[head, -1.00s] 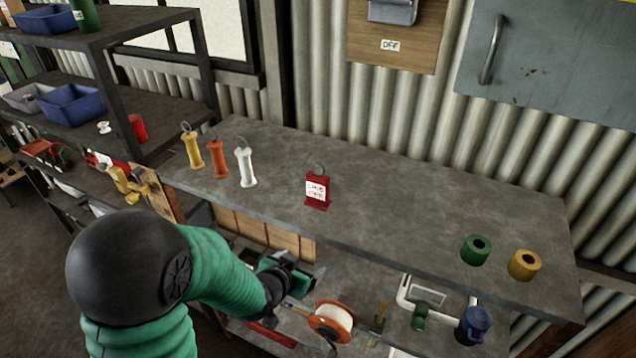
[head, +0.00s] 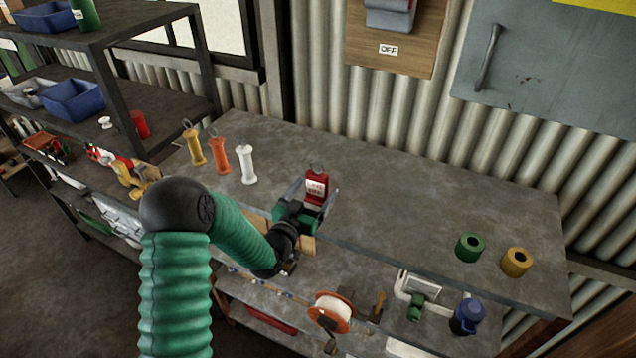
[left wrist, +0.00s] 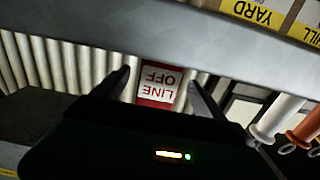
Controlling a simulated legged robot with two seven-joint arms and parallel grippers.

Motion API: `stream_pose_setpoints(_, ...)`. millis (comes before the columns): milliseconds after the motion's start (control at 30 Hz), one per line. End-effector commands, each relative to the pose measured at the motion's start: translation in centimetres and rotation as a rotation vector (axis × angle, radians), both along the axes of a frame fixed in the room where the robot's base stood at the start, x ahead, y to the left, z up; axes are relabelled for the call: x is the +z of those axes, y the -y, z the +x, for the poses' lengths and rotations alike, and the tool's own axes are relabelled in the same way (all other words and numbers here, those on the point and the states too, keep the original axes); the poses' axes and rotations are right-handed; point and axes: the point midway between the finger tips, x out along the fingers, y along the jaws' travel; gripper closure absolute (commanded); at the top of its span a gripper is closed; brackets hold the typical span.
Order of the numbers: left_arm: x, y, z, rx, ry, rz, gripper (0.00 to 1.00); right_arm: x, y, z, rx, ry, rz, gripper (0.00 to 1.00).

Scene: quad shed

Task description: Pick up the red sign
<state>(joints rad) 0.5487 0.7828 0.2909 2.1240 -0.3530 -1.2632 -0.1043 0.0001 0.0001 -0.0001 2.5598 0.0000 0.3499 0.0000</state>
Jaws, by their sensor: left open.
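The red sign (head: 316,187) with a white label and a ring on top stands on the grey bench (head: 400,185). My left gripper (head: 314,196) is open at the sign, with a finger on each side of it in the head view. In the left wrist view, the sign (left wrist: 158,84) shows upside down, reading "LINE OFF", between the two open fingers (left wrist: 158,88). I cannot tell whether the fingers touch it. The sign's base is hidden behind the gripper. My right gripper is not in view.
Yellow (head: 193,147), orange (head: 219,156) and white (head: 246,165) handles stand left of the sign. Green (head: 470,247) and yellow (head: 515,262) cylinders stand at the bench's right end. A spool (head: 331,310) lies on the lower shelf. The bench between sign and cylinders is clear.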

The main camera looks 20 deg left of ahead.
Motion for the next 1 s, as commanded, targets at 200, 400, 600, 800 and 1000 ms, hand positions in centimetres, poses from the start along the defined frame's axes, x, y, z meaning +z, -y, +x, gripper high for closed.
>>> stream_pose_setpoints(200,0.9,0.1,3.4,-0.001,0.0,-0.002,0.18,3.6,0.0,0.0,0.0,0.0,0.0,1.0)
stream_pose_setpoints(400,0.1,0.1,5.4,0.0,-0.002,0.0,0.18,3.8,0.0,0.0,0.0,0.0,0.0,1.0)
stream_pose_setpoints(600,0.0,0.1,5.4,0.0,-0.001,0.0,0.23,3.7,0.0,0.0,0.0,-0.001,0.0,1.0)
stream_pose_setpoints(800,0.1,0.1,5.3,0.0,0.0,0.0,0.5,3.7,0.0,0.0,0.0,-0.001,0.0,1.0)
stream_pose_setpoints(1000,0.1,0.1,5.3,0.0,-0.001,0.0,0.76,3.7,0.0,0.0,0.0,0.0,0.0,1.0)
